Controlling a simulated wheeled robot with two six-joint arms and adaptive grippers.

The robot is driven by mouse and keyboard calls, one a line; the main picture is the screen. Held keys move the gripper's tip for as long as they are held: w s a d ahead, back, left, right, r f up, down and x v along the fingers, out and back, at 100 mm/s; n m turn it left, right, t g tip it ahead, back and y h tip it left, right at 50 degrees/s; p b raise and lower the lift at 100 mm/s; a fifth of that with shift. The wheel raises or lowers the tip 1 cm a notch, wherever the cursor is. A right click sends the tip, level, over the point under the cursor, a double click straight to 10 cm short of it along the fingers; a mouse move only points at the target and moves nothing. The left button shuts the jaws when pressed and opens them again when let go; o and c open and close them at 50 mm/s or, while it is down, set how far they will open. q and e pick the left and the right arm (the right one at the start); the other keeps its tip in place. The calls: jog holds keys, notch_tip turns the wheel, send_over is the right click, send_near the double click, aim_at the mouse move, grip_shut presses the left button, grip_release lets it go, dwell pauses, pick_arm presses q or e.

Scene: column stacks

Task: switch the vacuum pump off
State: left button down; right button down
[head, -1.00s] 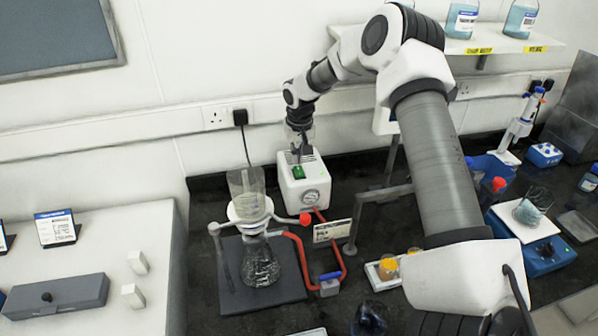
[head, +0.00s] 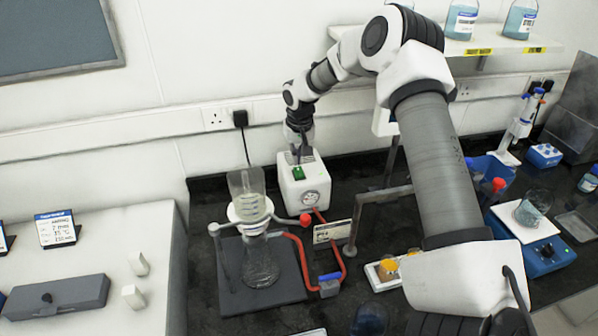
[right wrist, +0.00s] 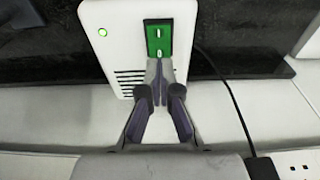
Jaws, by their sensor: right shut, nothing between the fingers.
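The vacuum pump (head: 306,182) is a white box with a round gauge (head: 312,197) on its front, standing against the back wall. Its green rocker switch (head: 298,173) is on top, and shows large in the right wrist view (right wrist: 158,38). A small green light (right wrist: 102,33) glows on the same face. My right gripper (head: 299,156) is over the pump's top. In the right wrist view its closed, empty fingertips (right wrist: 159,65) are at the near end of the switch; I cannot tell whether they touch it. My left gripper is not in view.
A filter flask (head: 261,262) with a glass funnel stands on a dark base in front of the pump, with red tubing (head: 305,262) beside it. A black power cable (head: 246,150) runs down behind. My right arm crosses the bench's middle.

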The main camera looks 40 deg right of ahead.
aim_at(298, 169)
jog(key=shift+s+f, duration=0.1)
jog(key=shift+f+b, duration=0.35)
jog(key=shift+f, duration=0.35)
dwell(0.5)
jog(key=shift+f, duration=0.35)
jog(key=shift+s+r, duration=0.1)
jog(key=shift+w+r+p, duration=0.2)
jog(key=shift+r+p, duration=0.85)
jog(key=shift+r, duration=0.05)
notch_tip(298, 169, up, 3)
jog(key=shift+s+f+p, duration=0.1)
jog(key=shift+f+p, duration=0.1)
jog(key=shift+p, duration=0.9)
jog(key=shift+r+p, duration=0.95)
jog(key=shift+r, duration=0.15)
jog(key=shift+f, duration=0.1)
